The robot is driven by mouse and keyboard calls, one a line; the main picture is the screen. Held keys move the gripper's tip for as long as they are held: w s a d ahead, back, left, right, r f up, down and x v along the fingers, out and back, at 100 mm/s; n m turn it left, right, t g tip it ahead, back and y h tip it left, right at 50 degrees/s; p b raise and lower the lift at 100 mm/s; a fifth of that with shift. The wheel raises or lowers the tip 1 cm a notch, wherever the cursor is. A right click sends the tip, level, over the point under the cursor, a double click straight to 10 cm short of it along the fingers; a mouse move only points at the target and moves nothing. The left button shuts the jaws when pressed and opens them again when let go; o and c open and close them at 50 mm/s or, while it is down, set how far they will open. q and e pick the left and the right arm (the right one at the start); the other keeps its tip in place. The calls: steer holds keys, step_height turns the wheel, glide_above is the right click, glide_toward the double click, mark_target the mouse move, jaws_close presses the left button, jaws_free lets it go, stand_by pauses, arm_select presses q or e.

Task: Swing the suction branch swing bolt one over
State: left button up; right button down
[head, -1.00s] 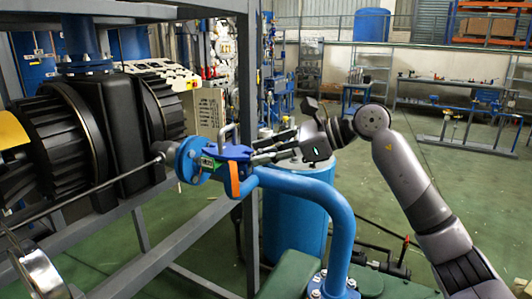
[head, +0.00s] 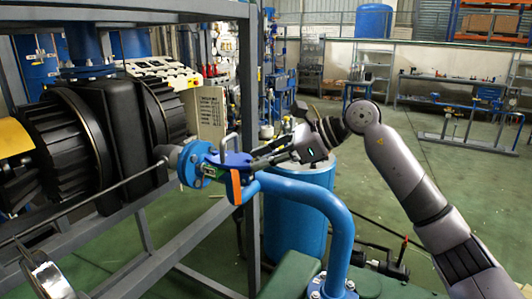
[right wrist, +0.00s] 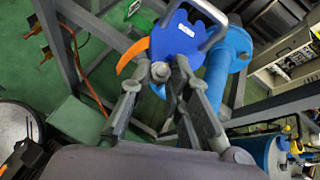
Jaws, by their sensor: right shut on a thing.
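My right gripper (head: 262,158) reaches this joint from the right. In the right wrist view, its fingers (right wrist: 160,98) are closed around a small grey swing bolt (right wrist: 160,72) beside the orange part. The fingers partly hide the bolt.
A grey metal frame (head: 247,90) stands behind the joint, with a large black ribbed machine (head: 115,130) at left. A thin rod (head: 95,195) runs to the joint. A blue drum (head: 300,225) stands behind the pipe. The green floor at right is open.

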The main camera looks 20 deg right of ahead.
steer(key=shift+r, duration=0.1)
steer(key=c, duration=1.8)
jaws_free()
steer(key=shift+o, duration=0.4)
